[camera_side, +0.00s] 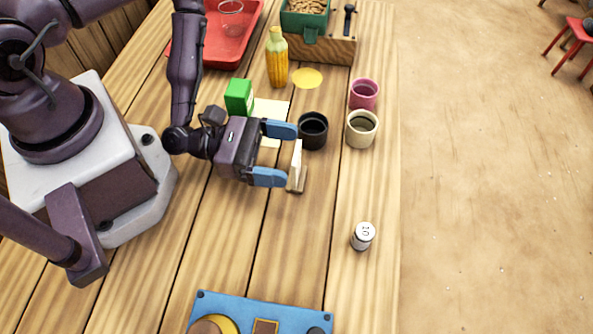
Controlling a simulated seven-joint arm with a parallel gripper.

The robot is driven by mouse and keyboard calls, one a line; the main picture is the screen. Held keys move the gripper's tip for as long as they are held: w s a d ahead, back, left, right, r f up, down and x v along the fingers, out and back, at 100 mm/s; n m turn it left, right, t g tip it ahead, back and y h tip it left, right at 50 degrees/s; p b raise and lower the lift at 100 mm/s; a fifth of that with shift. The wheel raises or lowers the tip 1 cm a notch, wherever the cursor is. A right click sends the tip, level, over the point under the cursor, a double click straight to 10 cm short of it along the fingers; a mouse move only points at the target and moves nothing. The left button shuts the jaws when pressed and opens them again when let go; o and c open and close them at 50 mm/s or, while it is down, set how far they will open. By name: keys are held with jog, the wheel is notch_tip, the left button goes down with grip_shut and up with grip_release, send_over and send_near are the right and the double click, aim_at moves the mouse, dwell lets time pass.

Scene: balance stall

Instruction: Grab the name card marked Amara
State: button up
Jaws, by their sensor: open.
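A small pale card (296,161) stands upright in a brown holder (298,187) near the middle of the table. Any name on it cannot be read from this side. My gripper (283,154) has two blue fingers spread wide apart, and nothing is held between them. The card is just beyond the gap between the fingertips, close to the lower finger. I cannot tell whether a finger touches it.
A black cup (313,131) stands right by the upper finger. A cream cup (361,129) and a pink cup (364,94) are further right. A green block (239,97) and a yellow bottle (277,60) stand behind.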

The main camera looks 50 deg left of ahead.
jog(key=x, duration=0.4)
jog(key=shift+w+d, duration=0.25)
jog(key=shift+c, duration=0.2)
jog(key=c, duration=1.2)
